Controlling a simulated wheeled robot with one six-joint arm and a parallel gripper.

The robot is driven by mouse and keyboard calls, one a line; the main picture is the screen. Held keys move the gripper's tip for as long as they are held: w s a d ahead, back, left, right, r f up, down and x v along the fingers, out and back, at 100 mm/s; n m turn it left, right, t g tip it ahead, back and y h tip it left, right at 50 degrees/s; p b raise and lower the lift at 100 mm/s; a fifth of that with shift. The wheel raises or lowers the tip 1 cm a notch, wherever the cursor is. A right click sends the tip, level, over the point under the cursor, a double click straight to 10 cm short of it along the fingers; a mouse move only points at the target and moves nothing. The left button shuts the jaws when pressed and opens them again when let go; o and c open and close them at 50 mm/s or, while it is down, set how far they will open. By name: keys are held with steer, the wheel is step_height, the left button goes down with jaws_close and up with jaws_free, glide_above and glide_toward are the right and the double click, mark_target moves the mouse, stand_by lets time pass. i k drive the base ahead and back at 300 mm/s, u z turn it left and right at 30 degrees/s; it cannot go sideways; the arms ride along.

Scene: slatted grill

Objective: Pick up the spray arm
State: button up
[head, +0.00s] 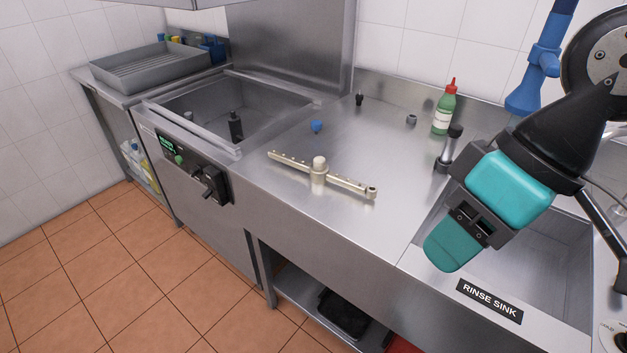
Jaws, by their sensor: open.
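The spray arm (345,183) is a pale, beige bar with small holes along it and a round hub standing up at its middle. It lies on the steel counter (290,215), near the front edge, running from upper left to lower right. My gripper (452,250), teal and dark grey, hangs over the rinse sink, to the right of the spray arm and apart from it. It is open, and I see nothing held in it. The gripper hides part of the sink.
The rinse sink (560,240) is at right. An open machine basin (205,115) and a grey tray (150,68) are at left.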

mark_target(319, 172)
steer(key=z, duration=0.65)
steer(key=k, duration=0.15)
steer(key=u, duration=1.8)
steer(key=i, duration=1.2)
steer(key=z, duration=0.5)
